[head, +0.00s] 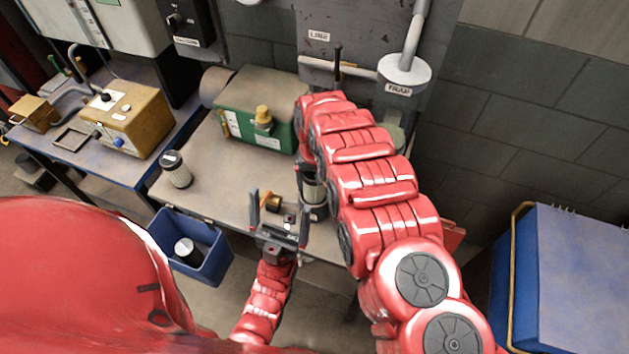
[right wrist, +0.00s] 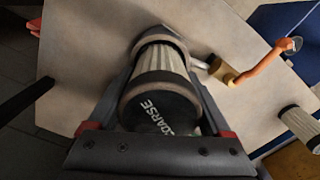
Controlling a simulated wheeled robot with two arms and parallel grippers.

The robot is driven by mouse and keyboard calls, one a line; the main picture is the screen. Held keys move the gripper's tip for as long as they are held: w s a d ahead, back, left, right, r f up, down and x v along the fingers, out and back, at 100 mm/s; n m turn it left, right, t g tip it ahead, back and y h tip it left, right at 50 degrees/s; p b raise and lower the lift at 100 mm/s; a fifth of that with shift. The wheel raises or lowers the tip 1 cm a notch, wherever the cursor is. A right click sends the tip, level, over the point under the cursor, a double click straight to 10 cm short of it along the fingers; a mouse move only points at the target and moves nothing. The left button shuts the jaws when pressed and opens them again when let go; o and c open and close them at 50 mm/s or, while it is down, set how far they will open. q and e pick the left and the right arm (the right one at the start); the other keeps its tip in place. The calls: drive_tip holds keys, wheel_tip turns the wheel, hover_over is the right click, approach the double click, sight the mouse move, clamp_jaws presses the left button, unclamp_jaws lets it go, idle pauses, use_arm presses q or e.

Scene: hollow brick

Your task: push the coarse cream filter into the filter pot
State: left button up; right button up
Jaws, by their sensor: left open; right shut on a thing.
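The coarse cream filter (right wrist: 160,58) has pale pleats and a black cap lettered COARSE. My right gripper (right wrist: 163,82) is shut on it, one finger on each side. The filter pot (head: 315,212) stands directly under the filter near the bench's front edge, mostly hidden. The filter's lower end meets a pale ring there; I cannot tell how deep it sits. My left gripper (head: 279,212) is open and empty, just left of the pot.
Another black-capped filter (head: 176,170) stands on the bench (head: 215,185). A green box (head: 262,108) is behind. A blue bin (head: 214,268) hangs at the front left.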

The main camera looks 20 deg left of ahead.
drive_tip(key=shift+f+b, duration=0.8)
drive_tip(key=shift+f, duration=0.65)
drive_tip(key=o, duration=1.4)
drive_tip(key=shift+s, duration=0.1)
drive_tip(key=shift+c, duration=0.2)
drive_tip(key=shift+r, duration=0.1)
drive_tip(key=shift+r+b, duration=0.4)
drive_tip(key=shift+r, duration=0.15)
wheel_tip(320, 180, up, 4)
drive_tip(key=shift+r+b, duration=0.1)
drive_tip(key=shift+b, duration=0.7)
wheel_tip(320, 180, up, 12)
drive_tip(key=p, duration=1)
drive_tip(key=shift+a+p, duration=0.1)
drive_tip(key=shift+p, duration=0.2)
